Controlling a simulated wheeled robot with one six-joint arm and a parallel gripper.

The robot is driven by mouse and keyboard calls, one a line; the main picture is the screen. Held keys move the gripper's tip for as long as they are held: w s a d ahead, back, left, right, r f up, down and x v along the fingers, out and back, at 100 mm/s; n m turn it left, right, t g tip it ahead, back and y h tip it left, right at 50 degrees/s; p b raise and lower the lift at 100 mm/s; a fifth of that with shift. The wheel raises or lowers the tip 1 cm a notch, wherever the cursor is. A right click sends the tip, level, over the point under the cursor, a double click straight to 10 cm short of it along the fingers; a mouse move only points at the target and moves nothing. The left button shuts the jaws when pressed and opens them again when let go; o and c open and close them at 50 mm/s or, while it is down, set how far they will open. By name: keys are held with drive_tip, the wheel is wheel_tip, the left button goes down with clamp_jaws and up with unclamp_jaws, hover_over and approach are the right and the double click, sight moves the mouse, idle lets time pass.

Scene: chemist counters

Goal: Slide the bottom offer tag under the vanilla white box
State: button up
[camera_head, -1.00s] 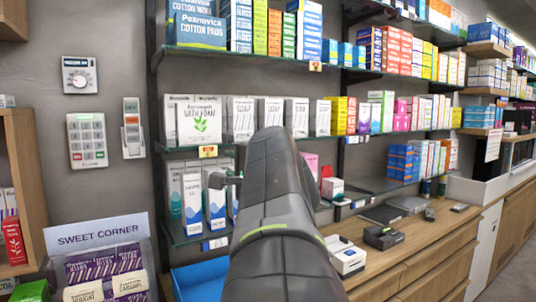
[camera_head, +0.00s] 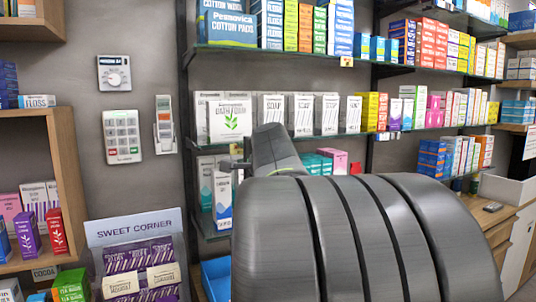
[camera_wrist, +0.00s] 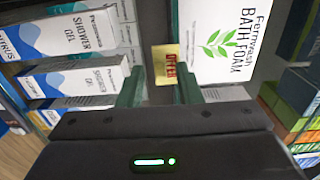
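A small yellow offer tag (camera_wrist: 166,64) with red lettering shows in the wrist view, below the Fernwash bath foam box (camera_wrist: 222,38). My gripper (camera_wrist: 160,88) is open, its two green fingers on either side of the tag's line with a gap between them. I see no finger touching the tag. In the head view my arm hides the lower tag's place. Another offer tag (camera_head: 346,61) is on the upper shelf edge. Cream-white packs (camera_head: 163,275) sit in the Sweet Corner stand; their labels are too small to identify vanilla.
Shower gel boxes (camera_wrist: 75,82) are left of my gripper in the wrist view. The Sweet Corner stand (camera_head: 135,228) is at lower left in the head view. A wooden shelf unit (camera_head: 69,165) stands farther left. My arm covers the lower right.

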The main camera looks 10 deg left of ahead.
drive_tip(key=shift+c, duration=0.4)
clamp_jaws()
drive_tip(key=w+d+b, duration=0.2)
drive_tip(key=w+d, duration=0.4)
drive_tip(key=d, duration=0.3)
drive_tip(key=w+d+b, duration=0.2)
drive_tip(key=w+d, duration=0.4)
drive_tip(key=d, duration=0.3)
drive_tip(key=shift+w+d, duration=0.3)
drive_tip(key=shift+d, duration=0.1)
drive_tip(key=shift+o, duration=0.4)
unclamp_jaws()
